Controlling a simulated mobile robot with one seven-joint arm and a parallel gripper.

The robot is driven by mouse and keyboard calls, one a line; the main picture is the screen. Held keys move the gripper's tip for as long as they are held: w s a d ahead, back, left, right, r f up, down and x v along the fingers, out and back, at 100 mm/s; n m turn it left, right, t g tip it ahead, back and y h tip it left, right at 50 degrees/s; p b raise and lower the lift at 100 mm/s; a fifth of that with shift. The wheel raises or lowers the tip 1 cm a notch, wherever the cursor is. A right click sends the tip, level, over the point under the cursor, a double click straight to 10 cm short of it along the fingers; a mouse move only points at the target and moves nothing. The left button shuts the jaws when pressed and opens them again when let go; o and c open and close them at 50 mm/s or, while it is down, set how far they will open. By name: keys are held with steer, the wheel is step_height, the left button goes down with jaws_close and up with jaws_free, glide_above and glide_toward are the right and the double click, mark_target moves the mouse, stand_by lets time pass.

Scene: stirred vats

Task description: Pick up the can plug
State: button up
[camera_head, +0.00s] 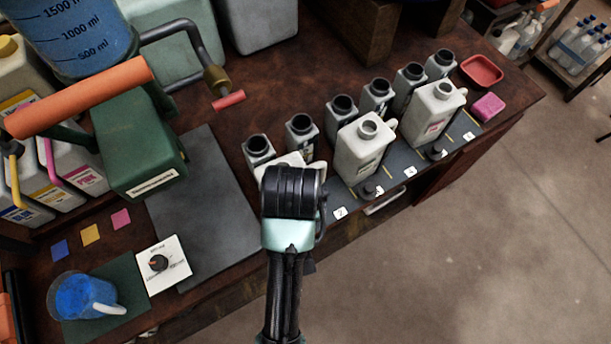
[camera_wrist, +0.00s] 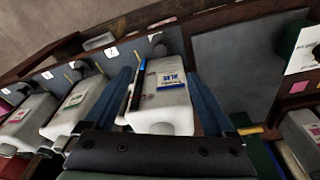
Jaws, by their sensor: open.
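A small dark plug (camera_wrist: 159,49) stands on the grey strip in front of the white can labelled blue (camera_wrist: 158,95) in the wrist view. Similar dark plugs (camera_head: 369,190) and (camera_head: 436,152) stand before the two other white cans (camera_head: 364,149) and (camera_head: 432,113) in the head view. My gripper (camera_wrist: 160,76) is open, its blue fingers on either side of the blue-labelled can in the picture; I cannot tell whether they touch it. Nothing is seen gripped. In the head view my wrist hides the fingertips, the nearest plug and most of this can.
Several grey open-necked bottles (camera_head: 341,108) stand in a row behind the cans. A green container (camera_head: 135,145) and a blue-filled jug (camera_head: 85,296) are at left. A red tray (camera_head: 482,71) and pink sponge (camera_head: 488,106) lie at far right. The dark mat (camera_head: 205,215) is bare.

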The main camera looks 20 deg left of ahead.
steer(key=f, duration=0.3)
steer(key=f+b, duration=0.1)
steer(key=f, duration=0.3)
steer(key=shift+w+a, duration=0.15)
steer(key=shift+a, duration=0.05)
steer(key=shift+w+a+f+b, duration=0.15)
steer(key=shift+w+f, duration=0.1)
steer(key=shift+f, duration=1.2)
steer(key=shift+w+f+b, duration=0.15)
steer(key=shift+w+f, duration=0.05)
steer(key=shift+f, duration=1.25)
steer(key=c, duration=1.4)
steer(key=shift+r, duration=0.15)
